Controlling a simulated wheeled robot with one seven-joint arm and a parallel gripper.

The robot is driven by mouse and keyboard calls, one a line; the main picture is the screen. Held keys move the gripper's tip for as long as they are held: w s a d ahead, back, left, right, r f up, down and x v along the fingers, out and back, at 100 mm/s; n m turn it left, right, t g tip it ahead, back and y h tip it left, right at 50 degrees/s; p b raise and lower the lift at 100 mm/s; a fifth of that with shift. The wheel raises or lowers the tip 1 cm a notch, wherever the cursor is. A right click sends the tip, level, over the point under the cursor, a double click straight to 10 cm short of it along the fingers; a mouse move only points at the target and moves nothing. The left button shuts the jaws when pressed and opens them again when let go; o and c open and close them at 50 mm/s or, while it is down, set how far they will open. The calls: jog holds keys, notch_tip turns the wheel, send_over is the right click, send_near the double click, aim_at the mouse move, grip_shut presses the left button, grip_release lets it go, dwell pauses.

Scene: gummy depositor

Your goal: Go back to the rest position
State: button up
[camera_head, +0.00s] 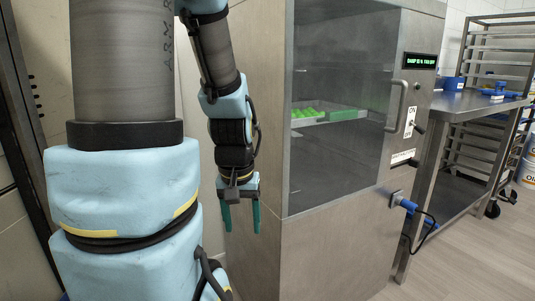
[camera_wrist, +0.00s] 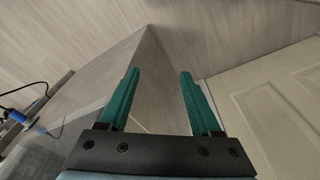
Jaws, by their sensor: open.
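My gripper (camera_head: 241,217) hangs pointing down in front of the left side of the steel depositor cabinet (camera_head: 330,245). Its two green fingers are apart with nothing between them. In the wrist view the gripper (camera_wrist: 160,80) also shows spread, empty fingers, with the cabinet's edge and the floor beyond. The cabinet's glass door (camera_head: 345,165) is closed. Behind the glass, a green mould tray (camera_head: 308,113) with rounded shapes sits on a shelf. My arm hides part of the wall and the cabinet's left side.
A lit display (camera_head: 420,61), a door handle (camera_head: 395,106) and a switch (camera_head: 418,128) are on the cabinet's right front. A steel table (camera_head: 465,105) and a rack (camera_head: 500,45) stand right. The floor (camera_head: 480,255) is open there.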

notch_tip(320, 180, up, 21)
jog(key=a+p, duration=0.1)
jog(key=p, duration=1.9)
jog(key=shift+a+p, duration=0.35)
jog(key=shift+a, duration=0.05)
jog(key=shift+c, duration=0.3)
